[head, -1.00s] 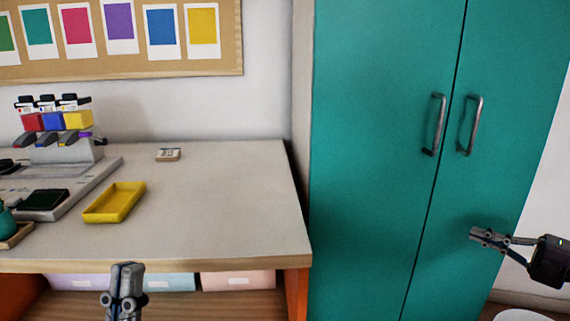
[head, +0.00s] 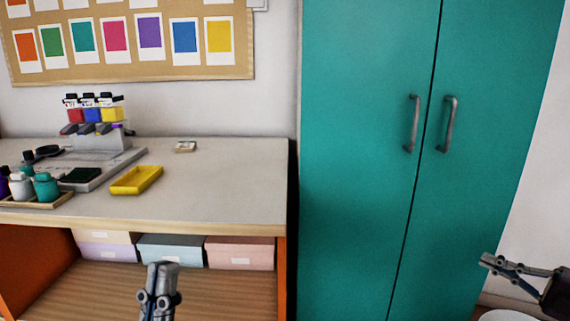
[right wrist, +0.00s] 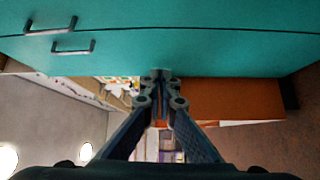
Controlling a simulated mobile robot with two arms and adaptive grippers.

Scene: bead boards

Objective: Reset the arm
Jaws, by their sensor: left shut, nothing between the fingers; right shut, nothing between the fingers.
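My left gripper (head: 161,268) is shut and empty. It shows at the bottom of the head view, in front of the lower shelf of the workbench. My right gripper (head: 490,262) is shut and empty at the right edge of the head view, in front of the lower part of the teal cabinet (head: 360,120). In the right wrist view its fingertips (right wrist: 158,75) meet, with the cabinet front across the top of the picture. Neither gripper visibly touches anything.
The workbench (head: 230,180) at left holds a yellow tray (head: 136,181), a stand with coloured blocks (head: 95,143), and several bottles (head: 46,186). Storage boxes (head: 240,252) sit on the shelf below. A pinboard (head: 120,75) hangs above. The workbench's right part is clear.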

